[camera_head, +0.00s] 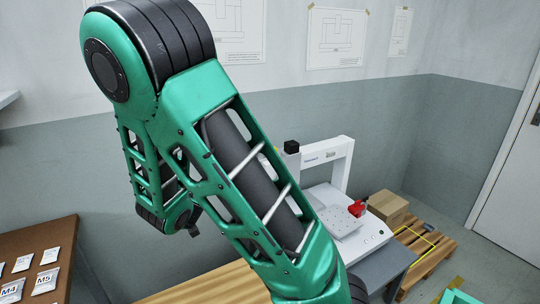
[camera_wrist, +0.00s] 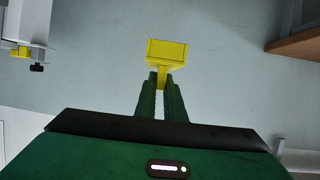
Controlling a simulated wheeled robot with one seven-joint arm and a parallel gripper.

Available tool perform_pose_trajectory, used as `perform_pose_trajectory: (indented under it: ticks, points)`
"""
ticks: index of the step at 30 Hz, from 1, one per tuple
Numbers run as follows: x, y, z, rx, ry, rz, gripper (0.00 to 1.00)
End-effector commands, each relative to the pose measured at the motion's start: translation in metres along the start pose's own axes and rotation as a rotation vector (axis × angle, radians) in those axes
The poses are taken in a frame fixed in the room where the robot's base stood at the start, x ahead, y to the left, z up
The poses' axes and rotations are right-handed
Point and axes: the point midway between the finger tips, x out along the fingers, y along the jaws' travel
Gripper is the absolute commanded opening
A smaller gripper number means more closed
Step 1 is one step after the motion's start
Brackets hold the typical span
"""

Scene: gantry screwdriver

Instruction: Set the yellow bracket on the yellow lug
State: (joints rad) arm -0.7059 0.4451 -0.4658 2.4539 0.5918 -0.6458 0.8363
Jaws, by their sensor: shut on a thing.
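The yellow bracket (camera_wrist: 167,52) shows in the wrist view, a wide block with a narrower stem below it. My gripper (camera_wrist: 161,82) has its two dark green fingers shut on that stem, and the block stands out beyond the fingertips. A small yellow piece (camera_wrist: 19,51) shows on a white body at the left edge of the wrist view, apart from my gripper. It may be the yellow lug, but it is too small and cut off to be sure. In the head view, my arm fills the middle, and neither the gripper nor the bracket can be made out.
In the head view, a white gantry machine (camera_head: 343,160) stands right of my arm, with a red part (camera_head: 357,208) on its bed. A cardboard box (camera_head: 388,205) and a wooden pallet (camera_head: 428,250) are at the right. A brown board with labelled packets (camera_head: 47,281) is at lower left.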

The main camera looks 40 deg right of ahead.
Motion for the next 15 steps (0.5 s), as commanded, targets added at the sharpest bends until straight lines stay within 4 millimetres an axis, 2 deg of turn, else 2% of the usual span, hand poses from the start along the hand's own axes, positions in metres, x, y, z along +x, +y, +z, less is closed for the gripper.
perform_pose_trajectory:
  ticks: [2, 5, 8, 9, 12, 15]
  points:
    - [0.012, 0.012, -0.003, 0.017, 0.002, 0.046, 0.0]
    - [0.036, 0.043, -0.012, 0.058, 0.003, 0.153, 0.0]
    - [0.062, 0.087, -0.025, 0.119, 0.006, 0.297, 0.0]
    - [0.071, 0.108, -0.032, 0.146, 0.006, 0.361, 0.0]
    - [0.088, 0.159, -0.049, 0.214, 0.007, 0.524, 0.0]
    - [0.098, 0.209, -0.069, 0.284, 0.009, 0.689, 0.0]
